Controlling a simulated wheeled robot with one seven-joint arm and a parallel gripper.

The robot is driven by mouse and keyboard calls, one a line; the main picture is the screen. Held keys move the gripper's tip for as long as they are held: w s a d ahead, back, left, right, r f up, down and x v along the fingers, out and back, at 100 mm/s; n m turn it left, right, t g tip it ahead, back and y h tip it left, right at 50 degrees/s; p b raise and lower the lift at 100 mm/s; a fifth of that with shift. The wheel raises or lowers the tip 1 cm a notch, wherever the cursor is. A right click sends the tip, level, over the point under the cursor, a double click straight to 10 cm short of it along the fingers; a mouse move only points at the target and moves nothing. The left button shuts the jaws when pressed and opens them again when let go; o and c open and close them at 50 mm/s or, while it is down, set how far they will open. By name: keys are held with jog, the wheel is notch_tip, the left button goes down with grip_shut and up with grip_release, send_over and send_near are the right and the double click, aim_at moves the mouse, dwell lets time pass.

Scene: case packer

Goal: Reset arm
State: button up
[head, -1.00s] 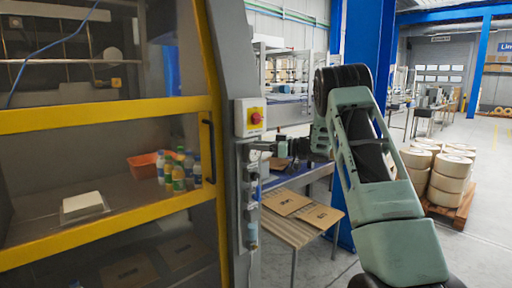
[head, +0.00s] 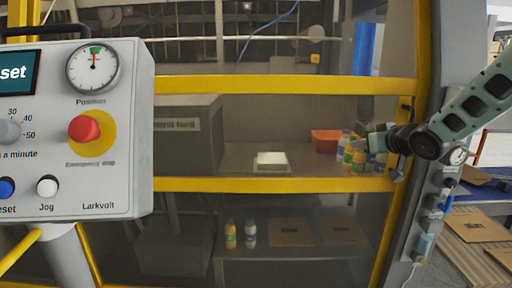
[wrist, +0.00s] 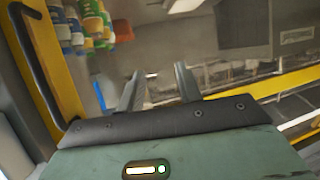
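My arm (head: 462,118) reaches in from the right edge of the head view. My gripper, at its end, is in front of the yellow-framed guard (head: 285,85), near the right post and the door handle (head: 404,150). In the wrist view, my gripper (wrist: 158,72) has its two fingers apart with nothing visible between them. The handle (wrist: 38,60) shows to their left there, apart from the fingers. The head view does not make clear whether my gripper touches the guard.
A grey control panel (head: 122,190) stands close at left, with a red emergency stop (head: 84,128), blue button (head: 6,187) and white Jog button (head: 47,187). Behind the guard are bottles (head: 357,157), an orange bin (head: 326,141) and a white block (head: 271,159). Cartons (head: 472,228) lie at right.

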jog(key=s+a+f+n+g, duration=0.1)
jog(key=s+a+f+g, duration=0.2)
jog(key=s+a, duration=0.6)
jog(key=s+a+f+n+g, duration=0.1)
jog(key=s+a+f+g, duration=0.25)
jog(key=s+a, duration=0.5)
jog(key=s+f+n+g+h, duration=0.2)
jog(key=s+g, duration=0.4)
jog(key=s, duration=2)
notch_tip(320, 180, down, 2)
jog(key=shift+a+f+n, duration=0.1)
jog(key=shift+a+n, duration=0.1)
jog(key=shift+n, duration=0.3)
jog(key=shift+g, duration=0.25)
